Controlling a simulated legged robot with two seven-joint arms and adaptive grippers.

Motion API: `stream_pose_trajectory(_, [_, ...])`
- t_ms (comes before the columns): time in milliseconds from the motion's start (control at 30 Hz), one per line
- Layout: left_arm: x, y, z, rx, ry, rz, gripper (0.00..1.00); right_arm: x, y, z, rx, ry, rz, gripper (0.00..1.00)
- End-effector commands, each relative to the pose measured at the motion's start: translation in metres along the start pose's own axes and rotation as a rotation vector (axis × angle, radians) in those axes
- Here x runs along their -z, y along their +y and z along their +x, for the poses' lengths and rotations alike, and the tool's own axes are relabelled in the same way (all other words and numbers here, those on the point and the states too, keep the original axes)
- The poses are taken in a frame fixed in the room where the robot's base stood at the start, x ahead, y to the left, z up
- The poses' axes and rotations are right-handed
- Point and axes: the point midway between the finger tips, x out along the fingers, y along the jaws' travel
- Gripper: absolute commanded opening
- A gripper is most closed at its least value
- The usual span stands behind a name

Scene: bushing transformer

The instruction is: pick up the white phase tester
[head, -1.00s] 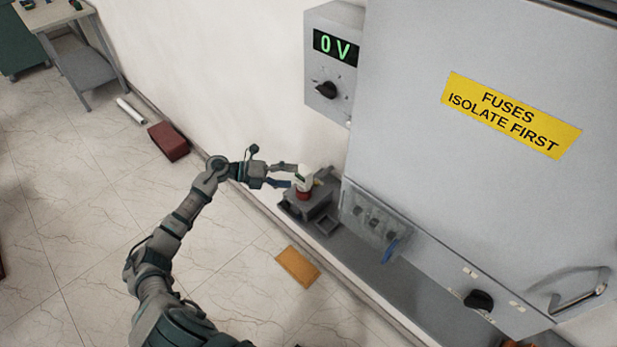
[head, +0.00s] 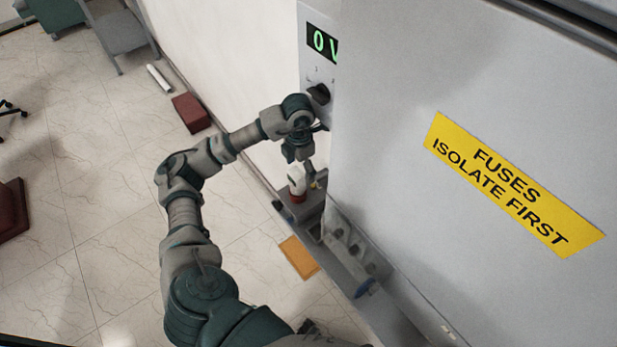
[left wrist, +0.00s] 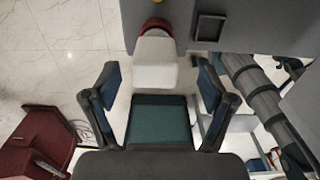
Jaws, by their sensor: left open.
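The white phase tester (head: 296,181) stands upright, with a red band (head: 298,197) at its lower end, on the grey ledge beside the cabinet. My left gripper (head: 299,157) is above it and points down, its fingers partly hidden by the wrist. In the left wrist view, the open fingers (left wrist: 156,76) stand on either side of the tester's white body (left wrist: 155,58), with gaps at both sides. The tester's red end (left wrist: 156,24) lies beyond the fingertips. My right gripper is not in view.
A grey cabinet (head: 400,80) with a yellow fuse sign (head: 510,185) rises right of the arm. A meter box (head: 313,75) with a black knob is on the wall behind the gripper. A tan mat (head: 299,257) and a red-brown block (head: 191,112) lie on the floor.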

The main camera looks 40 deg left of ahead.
Motion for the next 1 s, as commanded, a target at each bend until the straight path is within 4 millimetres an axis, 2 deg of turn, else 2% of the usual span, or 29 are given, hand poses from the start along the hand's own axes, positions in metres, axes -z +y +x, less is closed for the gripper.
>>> stream_pose_trajectory(500, [-0.004,0.007,0.068,0.002,0.004,0.001,0.83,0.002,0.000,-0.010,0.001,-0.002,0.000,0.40])
stream_pose_trajectory(767, [-0.003,0.006,0.071,0.000,0.001,0.001,0.83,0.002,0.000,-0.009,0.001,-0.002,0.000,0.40])
stream_pose_trajectory(867, [-0.003,0.007,0.071,0.001,0.001,0.001,0.63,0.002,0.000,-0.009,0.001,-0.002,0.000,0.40])
stream_pose_trajectory(1000, [-0.004,0.008,0.072,0.002,0.001,0.001,0.28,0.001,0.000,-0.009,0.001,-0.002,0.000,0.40])
